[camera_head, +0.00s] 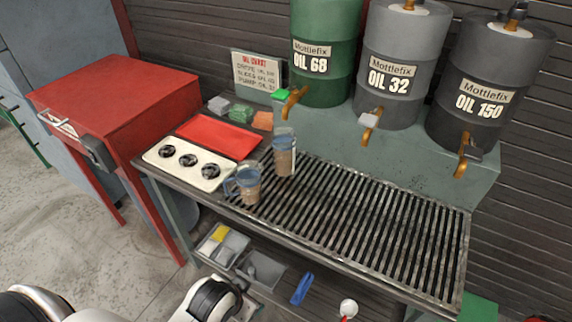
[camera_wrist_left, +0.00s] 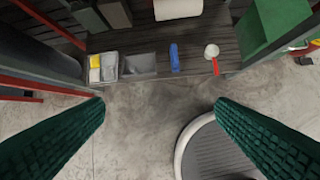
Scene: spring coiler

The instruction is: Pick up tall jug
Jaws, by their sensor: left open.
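The tall jug (camera_head: 285,158) stands upright on the slatted metal rack, near its back left part. It is clear-sided with brownish contents. A shorter jug (camera_head: 248,184) with a blue handle stands in front of it and to the left. My left gripper (camera_wrist_left: 160,104) is open in the left wrist view, its two green ridged fingers wide apart with nothing between them. It points down over the floor and the lower shelf. Neither jug shows in the left wrist view. A white link of my left arm shows at the bottom of the head view. My right gripper is not in view.
The rack (camera_head: 385,220) is clear to the right of the jugs. Oil drums with taps stand behind it, including the green drum (camera_head: 326,55). A red tray (camera_head: 220,136) and a white panel with knobs (camera_head: 187,165) lie left. The lower shelf holds bins and a blue item (camera_head: 302,288).

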